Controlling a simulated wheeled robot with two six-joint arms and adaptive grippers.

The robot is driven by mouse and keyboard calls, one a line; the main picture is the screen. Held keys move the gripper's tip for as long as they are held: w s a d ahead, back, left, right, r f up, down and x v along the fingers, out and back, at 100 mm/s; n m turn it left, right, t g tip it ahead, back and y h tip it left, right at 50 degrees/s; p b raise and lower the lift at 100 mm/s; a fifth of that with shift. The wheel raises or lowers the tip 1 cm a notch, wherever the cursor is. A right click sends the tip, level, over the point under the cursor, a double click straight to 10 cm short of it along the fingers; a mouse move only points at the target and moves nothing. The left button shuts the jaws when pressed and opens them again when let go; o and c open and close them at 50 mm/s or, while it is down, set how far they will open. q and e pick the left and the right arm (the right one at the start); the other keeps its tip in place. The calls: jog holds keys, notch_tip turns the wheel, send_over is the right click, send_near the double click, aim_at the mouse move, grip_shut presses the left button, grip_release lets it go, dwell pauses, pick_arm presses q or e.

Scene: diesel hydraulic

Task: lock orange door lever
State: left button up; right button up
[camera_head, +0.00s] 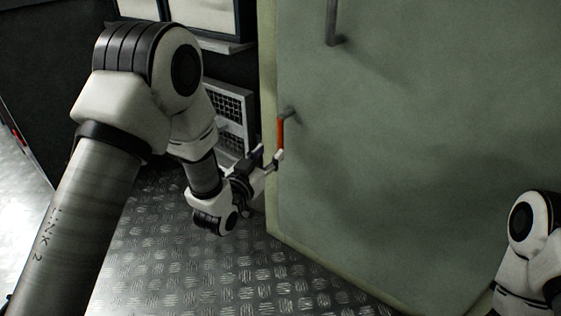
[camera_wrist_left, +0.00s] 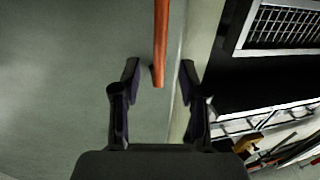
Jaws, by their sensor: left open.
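The orange door lever (camera_head: 281,134) hangs down near the left edge of the grey-green door (camera_head: 420,150). A grey pivot joins its upper end to the door. In the left wrist view the lever (camera_wrist_left: 160,45) comes down from the top, and its lower end lies between the two fingertips. My left gripper (camera_head: 268,158) is at the lever's lower end in the head view, and its open fingers (camera_wrist_left: 159,75) stand on both sides of it in the wrist view. I cannot tell if either finger touches it. My right gripper is not in view; only part of that arm shows.
A grey handle (camera_head: 333,25) is higher on the door. The tread-plate floor (camera_head: 190,270) is clear at the lower left.

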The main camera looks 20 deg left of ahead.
aim_at(279, 142)
pick_arm(q)
jog(key=w, duration=0.2)
jog(key=w+b, duration=0.1)
jog(key=w, duration=0.1)
jog(key=w+d+b, duration=0.1)
jog(key=w, duration=0.1)
jog(key=shift+w, duration=0.4)
jog(key=shift+w+d+r, duration=0.1)
jog(key=shift+w+r, duration=0.05)
jog(key=shift+w, duration=0.1)
grip_shut()
